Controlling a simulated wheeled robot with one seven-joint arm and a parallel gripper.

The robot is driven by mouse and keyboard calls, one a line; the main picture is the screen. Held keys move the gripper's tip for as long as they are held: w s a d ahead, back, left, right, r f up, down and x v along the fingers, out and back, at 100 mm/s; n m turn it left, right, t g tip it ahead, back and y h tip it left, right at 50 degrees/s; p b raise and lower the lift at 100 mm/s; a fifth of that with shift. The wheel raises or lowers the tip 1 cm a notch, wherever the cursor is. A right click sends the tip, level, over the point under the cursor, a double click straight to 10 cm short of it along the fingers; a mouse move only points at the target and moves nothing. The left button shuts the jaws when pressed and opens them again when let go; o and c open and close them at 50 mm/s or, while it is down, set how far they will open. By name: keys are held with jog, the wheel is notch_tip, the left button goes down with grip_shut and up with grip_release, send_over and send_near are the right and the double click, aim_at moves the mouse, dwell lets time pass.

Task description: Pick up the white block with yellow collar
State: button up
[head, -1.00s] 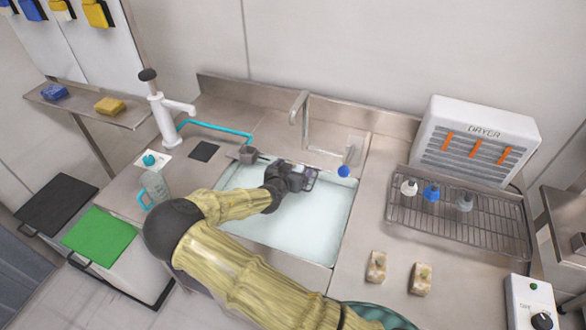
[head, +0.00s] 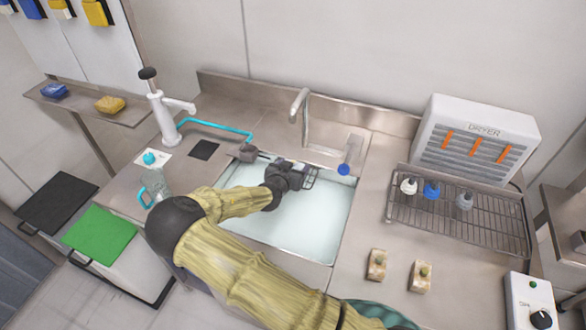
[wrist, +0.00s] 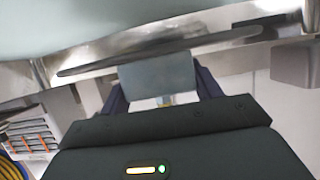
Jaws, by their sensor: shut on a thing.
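My gripper (head: 304,178) is over the water-filled sink (head: 285,222), near its back edge. In the wrist view its dark fingers (wrist: 160,88) are shut on a pale grey-blue block (wrist: 157,72). In the head view the held block is too small and covered to make out.
The rack (head: 480,228) on the right holds white, blue and grey pieces before the dryer (head: 475,140). Two beige blocks (head: 377,264) (head: 420,277) lie on the counter. A cup (head: 155,186) stands left.

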notch_tip(320, 180, up, 10)
jog(key=shift+r+b, duration=0.1)
jog(key=shift+b, duration=0.6)
jog(key=shift+f, duration=0.2)
